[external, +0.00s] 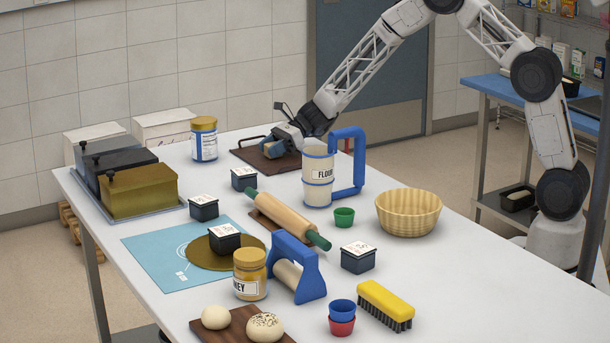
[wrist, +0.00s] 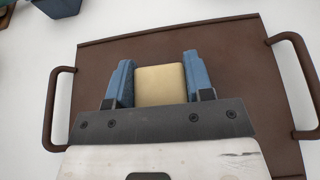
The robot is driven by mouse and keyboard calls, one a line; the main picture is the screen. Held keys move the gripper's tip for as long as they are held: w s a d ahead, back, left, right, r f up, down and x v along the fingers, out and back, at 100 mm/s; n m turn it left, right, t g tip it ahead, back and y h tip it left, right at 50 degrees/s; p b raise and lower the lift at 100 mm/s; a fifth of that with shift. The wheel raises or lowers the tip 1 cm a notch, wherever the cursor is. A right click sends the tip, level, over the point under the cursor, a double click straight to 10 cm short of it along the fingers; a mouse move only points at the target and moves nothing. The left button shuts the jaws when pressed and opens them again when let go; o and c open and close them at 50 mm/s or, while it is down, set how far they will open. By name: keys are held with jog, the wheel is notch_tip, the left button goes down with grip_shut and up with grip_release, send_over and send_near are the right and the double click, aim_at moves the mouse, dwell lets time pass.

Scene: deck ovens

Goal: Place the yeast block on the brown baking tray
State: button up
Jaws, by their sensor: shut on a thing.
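The yeast block (wrist: 159,85) is a pale yellow block between the two blue fingers of my gripper (wrist: 159,78) in the wrist view. My gripper is shut on it. The brown baking tray (wrist: 225,60) lies beneath, with a handle at each side in the wrist view. In the external view the brown baking tray (external: 247,156) lies at the far side of the table, and my gripper (external: 275,150) is low over it. I cannot tell whether the block touches the tray. The block is hard to make out in the external view.
A flour sifter (external: 318,180) with a blue handle stands close to the right of the tray. A yellow-lidded jar (external: 204,139) stands to its left. A black-sided box (external: 244,178) and a rolling pin (external: 285,218) lie nearer the camera. A wicker basket (external: 408,213) is at the right.

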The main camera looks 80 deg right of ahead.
jog(key=o, duration=0.9)
jog(key=shift+o, duration=0.2)
jog(key=shift+r, duration=0.2)
jog(key=v, duration=1.2)
jog(key=shift+a, duration=0.1)
